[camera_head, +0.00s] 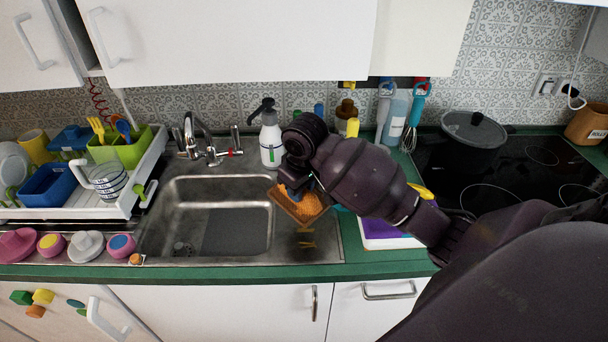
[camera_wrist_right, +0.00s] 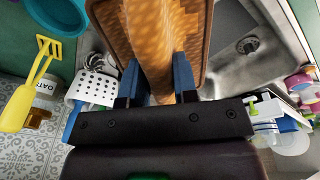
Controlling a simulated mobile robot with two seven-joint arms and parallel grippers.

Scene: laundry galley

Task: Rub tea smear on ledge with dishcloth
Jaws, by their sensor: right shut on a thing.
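The dishcloth (camera_head: 304,207) is orange-brown with a darker border. In the right wrist view the dishcloth (camera_wrist_right: 150,35) has a ridge pinched between the blue fingers of my right gripper (camera_wrist_right: 158,88), which is shut on it. In the head view my right gripper (camera_head: 293,185) is at the right rim of the sink, with the cloth hanging below it. Small tan streaks, which look like the tea smear (camera_head: 306,244), show on the steel ledge just in front of the cloth. Cloth and streaks look apart; the cloth's exact height is unclear. My left gripper is out of view.
The sink (camera_head: 215,220) is left of the cloth. A soap bottle (camera_head: 270,140) stands behind it. A dish rack (camera_head: 100,190) with dishes is at left, and cups (camera_head: 88,243) line the front left. A hob with a black pot (camera_head: 471,140) is at right.

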